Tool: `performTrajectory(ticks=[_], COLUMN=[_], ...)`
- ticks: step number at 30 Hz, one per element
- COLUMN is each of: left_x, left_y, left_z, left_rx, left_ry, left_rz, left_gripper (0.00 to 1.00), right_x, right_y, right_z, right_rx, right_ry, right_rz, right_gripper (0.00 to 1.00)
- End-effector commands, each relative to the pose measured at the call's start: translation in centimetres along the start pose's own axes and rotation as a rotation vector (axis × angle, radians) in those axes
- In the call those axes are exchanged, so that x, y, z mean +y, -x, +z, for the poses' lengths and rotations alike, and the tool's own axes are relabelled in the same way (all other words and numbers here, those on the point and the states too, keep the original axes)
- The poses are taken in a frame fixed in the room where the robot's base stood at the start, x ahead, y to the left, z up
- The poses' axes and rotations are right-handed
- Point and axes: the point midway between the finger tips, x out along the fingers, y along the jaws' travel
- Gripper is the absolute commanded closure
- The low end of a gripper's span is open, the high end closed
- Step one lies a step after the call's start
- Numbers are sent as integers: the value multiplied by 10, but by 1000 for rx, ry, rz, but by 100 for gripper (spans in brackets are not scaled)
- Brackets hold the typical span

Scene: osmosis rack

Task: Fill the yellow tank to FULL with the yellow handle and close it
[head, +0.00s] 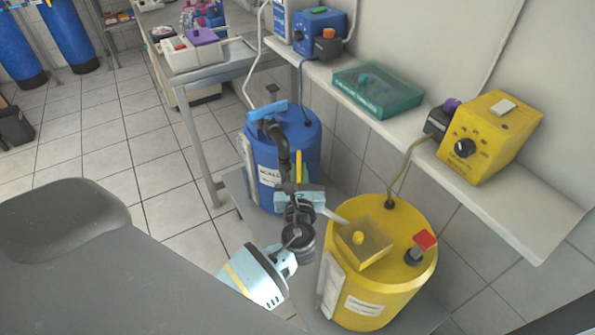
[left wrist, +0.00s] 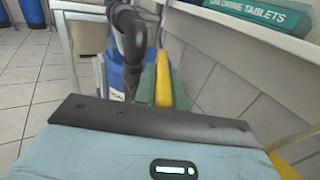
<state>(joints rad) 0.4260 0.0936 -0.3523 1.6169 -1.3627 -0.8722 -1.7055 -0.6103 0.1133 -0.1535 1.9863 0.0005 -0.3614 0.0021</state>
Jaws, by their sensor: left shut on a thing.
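A red-topped fitting (head: 425,241) is also on the lid. The yellow handle (head: 298,165) stands upright by the dark pipe; it also shows in the left wrist view (left wrist: 163,80). My left gripper (head: 300,196) is shut on the yellow handle, between the blue and yellow tanks. Its fingertips are partly hidden. A pale spout (head: 333,215) points from there towards the yellow tank's lid. My right gripper is out of view.
A blue tank (head: 309,145) with a blue handle (head: 267,110) stands behind my left gripper. A wall shelf (head: 480,185) above holds a yellow control box (head: 490,135), a teal chlorine tablets box (head: 378,90) and a blue pump.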

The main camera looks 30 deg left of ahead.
Motion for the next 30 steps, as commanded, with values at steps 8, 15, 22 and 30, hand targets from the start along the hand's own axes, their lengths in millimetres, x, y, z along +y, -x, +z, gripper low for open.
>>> performTrajectory(ticks=[8,15,22,30], left_x=[-4,-5,-4,-4], left_y=[0,0,-1,-1], left_z=[-2,-2,-2,-1], left_rx=[3,3,2,1], left_ry=[2,1,-1,0], left_rz=[248,414,510,549], left_gripper=[100,100,100,100], right_x=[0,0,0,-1], right_y=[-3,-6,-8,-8], right_z=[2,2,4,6], right_rx=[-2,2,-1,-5], right_ry=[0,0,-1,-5], right_rz=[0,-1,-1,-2], right_gripper=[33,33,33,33])
